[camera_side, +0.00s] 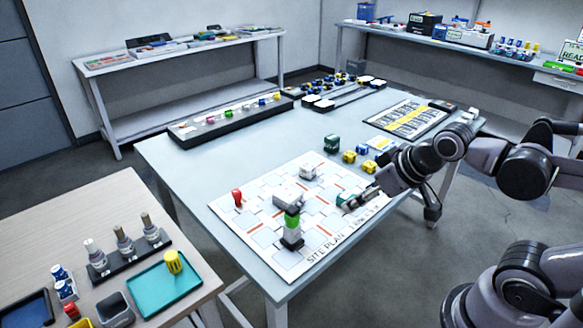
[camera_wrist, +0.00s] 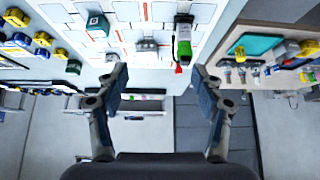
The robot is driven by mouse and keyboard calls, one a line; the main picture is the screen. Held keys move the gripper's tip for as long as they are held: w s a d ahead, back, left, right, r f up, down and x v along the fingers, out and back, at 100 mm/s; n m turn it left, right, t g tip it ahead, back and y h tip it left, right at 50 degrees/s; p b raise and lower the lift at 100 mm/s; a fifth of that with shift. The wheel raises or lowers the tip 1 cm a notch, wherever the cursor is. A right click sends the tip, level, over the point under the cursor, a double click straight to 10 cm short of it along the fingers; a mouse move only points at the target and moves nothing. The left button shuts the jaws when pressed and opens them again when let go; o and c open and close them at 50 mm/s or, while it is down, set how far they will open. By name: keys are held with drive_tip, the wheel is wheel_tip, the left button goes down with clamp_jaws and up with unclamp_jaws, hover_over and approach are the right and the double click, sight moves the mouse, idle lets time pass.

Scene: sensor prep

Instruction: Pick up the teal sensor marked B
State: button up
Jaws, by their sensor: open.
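A teal block with a pale marked face (camera_wrist: 97,25) lies on the site plan mat in the wrist view. In the side view a teal block (camera_side: 345,200) shows on the mat beside my gripper (camera_side: 366,191), partly hidden by it. A second, darker green-teal block (camera_side: 331,143) stands beyond the mat; it also shows in the wrist view (camera_wrist: 73,66). I cannot read a letter on either block. In the wrist view my gripper (camera_wrist: 160,74) is open with nothing between its fingers, and the marked block is up and left of it.
On the mat (camera_side: 262,243) stand a green-and-black upright device (camera_side: 292,228), grey-white blocks (camera_side: 308,172) and a red piece (camera_side: 237,198). Yellow blocks (camera_side: 349,157) sit beyond it. A side table with a teal tray (camera_side: 150,290) stands at lower left.

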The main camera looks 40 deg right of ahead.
drive_tip(key=m+g+h, duration=0.5)
drive_tip(key=m+g, duration=0.2)
drive_tip(key=m, duration=1)
hover_over(346, 195)
drive_tip(key=a, duration=0.4)
wheel_tip(346, 195, down, 8)
drive_tip(key=f, duration=0.1)
drive_tip(key=shift+y, duration=0.3)
drive_tip(key=x, duration=1)
drive_tip(key=shift+d+f, duration=0.1)
drive_tip(key=shift+d, duration=0.15)
drive_tip(key=c, duration=1.3)
